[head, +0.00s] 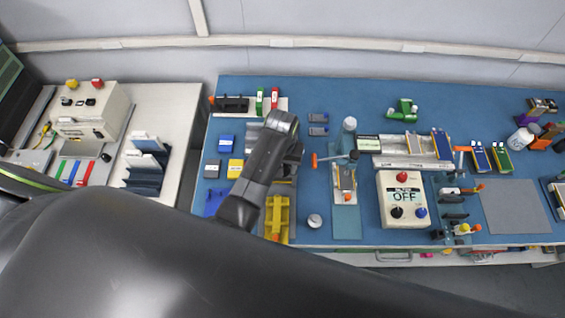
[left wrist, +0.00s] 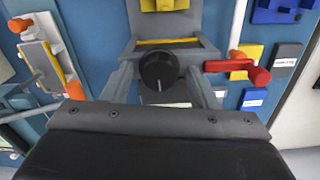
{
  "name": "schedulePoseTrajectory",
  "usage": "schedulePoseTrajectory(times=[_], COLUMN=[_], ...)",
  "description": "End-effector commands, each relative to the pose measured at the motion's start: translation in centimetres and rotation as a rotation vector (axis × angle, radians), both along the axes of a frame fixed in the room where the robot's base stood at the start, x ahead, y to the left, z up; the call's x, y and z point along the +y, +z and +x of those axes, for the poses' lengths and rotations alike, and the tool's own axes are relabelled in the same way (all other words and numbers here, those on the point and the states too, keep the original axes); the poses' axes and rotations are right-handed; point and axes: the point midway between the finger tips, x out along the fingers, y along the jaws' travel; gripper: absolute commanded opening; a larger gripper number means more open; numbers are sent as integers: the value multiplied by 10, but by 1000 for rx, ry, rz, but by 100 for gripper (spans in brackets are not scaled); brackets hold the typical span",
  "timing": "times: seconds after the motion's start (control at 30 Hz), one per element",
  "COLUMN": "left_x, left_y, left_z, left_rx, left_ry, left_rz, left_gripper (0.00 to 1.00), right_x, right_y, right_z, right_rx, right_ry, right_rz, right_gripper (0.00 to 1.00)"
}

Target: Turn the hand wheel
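The hand wheel (left wrist: 158,70) is a round black wheel with a pale mark on its rim. It sits on a grey fixture (left wrist: 205,50) in the middle of the left wrist view. My left gripper (left wrist: 163,82) is open, with one grey finger on each side of the wheel. I cannot tell whether the fingers touch it. In the head view my left forearm and wrist hide the wheel and the gripper's fingertips. My right gripper is not in view.
A red handle (left wrist: 258,75) is close to the right finger in the wrist view. A yellow fixture (head: 277,215) stands nearby on the blue mat-topped bench (head: 370,100). A clamp stand (head: 345,197) and a control box reading OFF (head: 404,212) are to the right.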

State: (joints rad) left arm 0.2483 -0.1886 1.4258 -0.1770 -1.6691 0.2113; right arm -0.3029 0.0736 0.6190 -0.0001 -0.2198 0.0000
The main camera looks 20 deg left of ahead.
Motion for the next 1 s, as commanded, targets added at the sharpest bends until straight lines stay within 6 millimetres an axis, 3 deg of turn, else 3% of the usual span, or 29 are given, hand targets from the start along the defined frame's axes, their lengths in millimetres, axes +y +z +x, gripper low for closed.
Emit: schedulePoseTrajectory(times=[0.03, 0.3, 0.67, 1.0], left_x=[0, 0, 0, -1], left_y=[0, 1, 1, 1], left_z=[0, 1, 1, 1], left_rx=[0, -1, -3, -4], left_ry=[0, 0, -73, -336], left_rz=[0, -1, -1, 1], left_gripper=[46, 15, 15, 15], right_x=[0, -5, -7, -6], right_y=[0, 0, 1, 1], right_z=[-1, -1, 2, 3], right_rx=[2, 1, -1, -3], right_ry=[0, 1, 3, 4], right_rz=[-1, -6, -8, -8], right_gripper=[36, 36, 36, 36])
